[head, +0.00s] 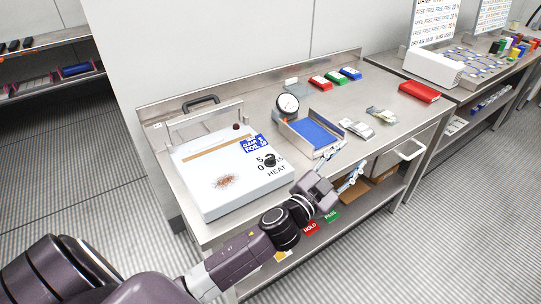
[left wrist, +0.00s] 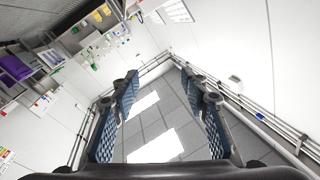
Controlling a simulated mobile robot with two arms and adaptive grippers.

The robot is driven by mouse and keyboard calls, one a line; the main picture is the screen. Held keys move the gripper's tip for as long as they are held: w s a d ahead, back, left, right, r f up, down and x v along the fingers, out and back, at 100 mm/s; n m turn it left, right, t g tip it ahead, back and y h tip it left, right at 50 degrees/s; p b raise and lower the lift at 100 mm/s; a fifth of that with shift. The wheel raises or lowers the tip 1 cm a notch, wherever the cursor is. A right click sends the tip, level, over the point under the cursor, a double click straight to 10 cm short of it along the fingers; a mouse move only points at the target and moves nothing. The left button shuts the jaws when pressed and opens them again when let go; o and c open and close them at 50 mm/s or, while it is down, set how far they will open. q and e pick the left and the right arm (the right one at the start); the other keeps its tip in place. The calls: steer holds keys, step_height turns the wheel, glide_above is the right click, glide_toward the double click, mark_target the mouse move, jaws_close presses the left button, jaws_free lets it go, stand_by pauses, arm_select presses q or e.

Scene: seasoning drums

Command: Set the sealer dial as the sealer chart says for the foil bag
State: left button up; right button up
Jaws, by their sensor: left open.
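The white sealer (head: 205,183) sits on the left part of the steel bench in the head view. Its black dial knob (head: 270,160) is on the top right, among numbers above the word HEAT. The knob's exact setting is too small to read. A blue label (head: 255,144) with white words CLEAR and FOIL lies just behind the knob; its finer print is unreadable. My left gripper (head: 346,166) is open and empty, right of the sealer near the bench's front edge, apart from the knob. In the left wrist view, both fingers (left wrist: 158,85) stand wide apart with nothing between.
A round-dial scale (head: 288,106) and a blue-lined tray (head: 315,133) stand right of the sealer. Silvery packets (head: 356,128) lie beyond. Red, green and blue blocks (head: 335,78) sit at the back. A red box (head: 419,92) is far right. HOLD and PASS labels show below.

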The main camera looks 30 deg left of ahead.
arm_select(q)
steer(key=w+d+r+m+g+h, duration=0.2)
steer(key=d+r+m+g+h, duration=0.1)
steer(key=d+r+m+h, duration=0.55)
steer(key=m+g+y, duration=0.4)
steer(key=g+y, duration=0.8)
steer(key=g, duration=0.4)
glide_above(270, 157)
step_height(270, 157, down, 9)
steer(key=shift+r, duration=0.2)
steer(key=shift+f+p, duration=0.25)
steer(key=shift+p, duration=0.05)
steer(key=shift+w+f+p, duration=0.1)
steer(key=shift+f+p, duration=0.65)
steer(key=shift+f, duration=2.8)
arm_select(e)
steer(key=shift+s+r, duration=0.2)
steer(key=shift+r, duration=0.35)
steer(key=shift+s+r, duration=0.15)
steer(key=shift+r, duration=0.35)
arm_select(q)
steer(key=shift+c, duration=0.5)
jaws_close()
